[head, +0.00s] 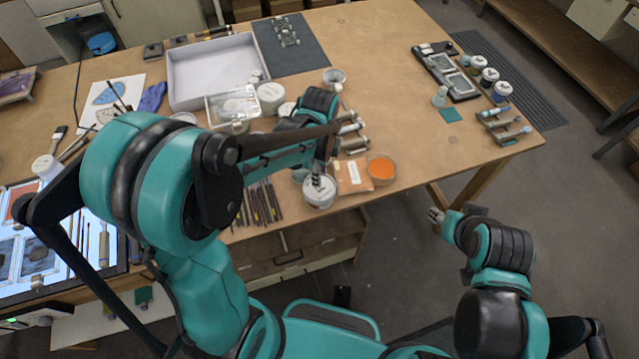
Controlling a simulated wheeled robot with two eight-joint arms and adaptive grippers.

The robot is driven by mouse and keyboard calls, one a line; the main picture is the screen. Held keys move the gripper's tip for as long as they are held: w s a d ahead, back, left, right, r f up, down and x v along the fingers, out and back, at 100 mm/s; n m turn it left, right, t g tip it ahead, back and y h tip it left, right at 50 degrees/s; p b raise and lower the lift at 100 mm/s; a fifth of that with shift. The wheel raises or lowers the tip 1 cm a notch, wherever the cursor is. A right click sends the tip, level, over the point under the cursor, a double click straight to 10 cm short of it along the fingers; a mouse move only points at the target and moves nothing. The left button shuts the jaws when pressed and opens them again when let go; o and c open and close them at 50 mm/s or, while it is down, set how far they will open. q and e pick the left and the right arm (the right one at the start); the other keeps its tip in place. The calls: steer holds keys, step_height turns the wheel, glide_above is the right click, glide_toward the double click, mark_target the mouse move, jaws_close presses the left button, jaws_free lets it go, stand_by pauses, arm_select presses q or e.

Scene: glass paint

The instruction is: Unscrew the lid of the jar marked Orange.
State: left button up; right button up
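A white-lidded jar (320,194) stands near the table's front edge. Its marking is too small to read, so I cannot tell if it says Orange. My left gripper (317,180) points down at the top of its lid. The fingertips are at or just above the lid; whether they touch or grip it is unclear. My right gripper (435,215) hangs out past the table's front edge, over the floor, away from the jars. Its finger opening is too small to judge.
An orange packet (353,177) and a dish of orange powder (381,168) lie right of the jar. Several dark tools (258,203) lie to its left. Other jars (270,95) and a white tray (212,68) stand behind. The table's right middle (440,150) is fairly clear.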

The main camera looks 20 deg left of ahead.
arm_select(q)
steer(key=m, duration=0.6)
steer(key=shift+f+m, duration=0.25)
steer(key=shift+m, duration=0.15)
step_height(320, 180, down, 5)
steer(key=b, duration=0.4)
steer(key=shift+f+b, duration=0.3)
steer(key=shift+b, duration=0.1)
steer(key=shift+s+f, duration=0.2)
steer(key=shift+f, duration=0.05)
steer(key=shift+w, duration=0.1)
steer(key=shift+c, duration=0.2)
steer(key=c, duration=0.5)
